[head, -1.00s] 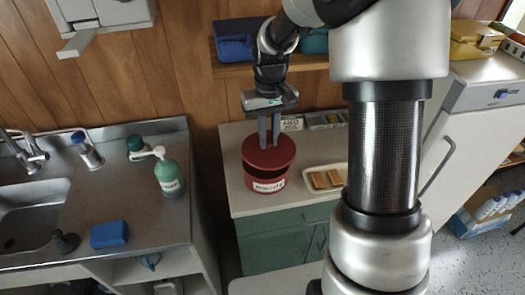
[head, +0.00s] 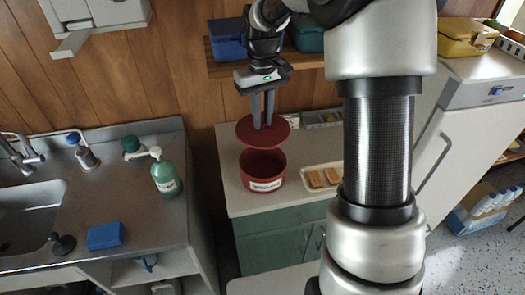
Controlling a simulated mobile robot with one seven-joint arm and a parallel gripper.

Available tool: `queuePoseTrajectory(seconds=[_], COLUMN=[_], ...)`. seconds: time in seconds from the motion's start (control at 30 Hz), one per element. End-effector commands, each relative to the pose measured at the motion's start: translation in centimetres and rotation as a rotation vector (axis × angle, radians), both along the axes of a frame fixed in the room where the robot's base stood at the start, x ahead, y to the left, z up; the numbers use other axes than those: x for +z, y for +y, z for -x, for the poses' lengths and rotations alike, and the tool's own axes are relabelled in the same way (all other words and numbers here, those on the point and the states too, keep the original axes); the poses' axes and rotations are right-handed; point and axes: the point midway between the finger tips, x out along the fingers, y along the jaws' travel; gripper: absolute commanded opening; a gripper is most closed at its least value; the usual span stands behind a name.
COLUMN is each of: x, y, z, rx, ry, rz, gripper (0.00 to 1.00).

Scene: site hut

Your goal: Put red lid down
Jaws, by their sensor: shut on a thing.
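The red lid (head: 247,133) is a flat round disc held in the air by my gripper (head: 262,122). My gripper points down and is shut on the top of the lid. Below and apart from the lid stands the red tin (head: 263,185), open at the top, with a white label on its front. The tin is on the pale counter (head: 240,207) over green cupboards. What the fingers grip on the lid is too small to tell. The inside of the tin shows as dark red.
A tray (head: 306,187) with tan bars lies right of the tin. The metal sink top (head: 105,190) at the left bears a green pump bottle (head: 165,175) and a blue sponge (head: 105,236).

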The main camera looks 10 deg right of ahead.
Motion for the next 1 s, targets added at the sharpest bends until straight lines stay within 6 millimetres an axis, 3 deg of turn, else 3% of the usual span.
queuePoseTrajectory(seconds=[0.1, 0.3, 0.53, 0.77, 1.0], x=[-3.3, -6.9, -8.6, -11.6, -11.8], y=[0.0, 0.0, 0.0, 0.0, 0.0], z=[0.2, 0.0, 0.0, 0.0, 0.0], rx=[-0.001, 0.0, -0.001, -0.001, -0.001], ry=[0.006, 0.002, 0.002, 0.001, -0.001], rz=[0.0, 0.0, 0.0, 0.0, 0.001], gripper=[0.0, 0.0, 0.0, 0.0, 0.0])
